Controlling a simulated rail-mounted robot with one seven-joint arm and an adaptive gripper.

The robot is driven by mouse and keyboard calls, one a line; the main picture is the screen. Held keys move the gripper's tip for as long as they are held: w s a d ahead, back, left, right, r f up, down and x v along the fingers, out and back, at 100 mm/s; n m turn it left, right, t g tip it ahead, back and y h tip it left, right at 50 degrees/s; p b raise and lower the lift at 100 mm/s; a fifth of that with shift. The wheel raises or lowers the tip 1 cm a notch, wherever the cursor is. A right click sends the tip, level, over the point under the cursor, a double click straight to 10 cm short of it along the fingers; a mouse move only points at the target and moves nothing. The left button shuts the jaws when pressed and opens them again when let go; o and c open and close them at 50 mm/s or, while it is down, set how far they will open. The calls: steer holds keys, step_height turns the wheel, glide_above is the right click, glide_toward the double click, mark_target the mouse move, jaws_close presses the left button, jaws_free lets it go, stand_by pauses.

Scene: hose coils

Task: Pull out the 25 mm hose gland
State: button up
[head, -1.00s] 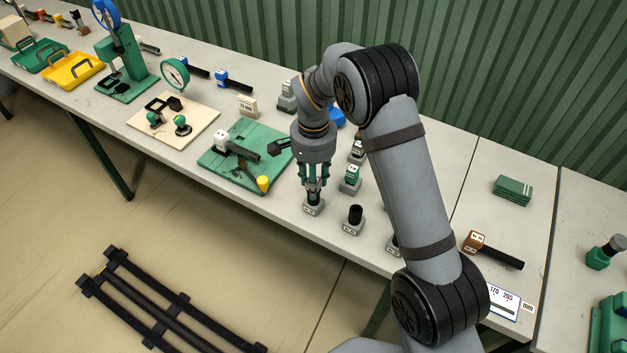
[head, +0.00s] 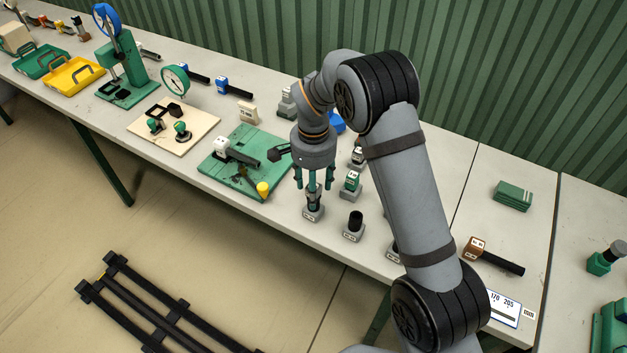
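My gripper (head: 314,187) points straight down near the front edge of the table. Another black gland (head: 355,218) stands in a grey block to the right. A green-topped one (head: 351,182) stands behind, and another is partly hidden by my arm.
A brown-ended black hose (head: 497,258) lies on the right. The table's front edge is just in front of the blocks.

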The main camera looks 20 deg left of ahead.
step_height(320, 180, up, 10)
steer(key=shift+r+b, duration=0.1)
steer(key=shift+b, duration=0.55)
step_height(320, 180, down, 10)
steer(key=shift+r+p, duration=0.15)
steer(key=shift+p, duration=0.65)
steer(key=shift+w+a, duration=0.1)
steer(key=shift+w, duration=0.05)
step_height(320, 180, up, 6)
steer(key=shift+f+b, duration=0.1)
steer(key=shift+b, duration=0.55)
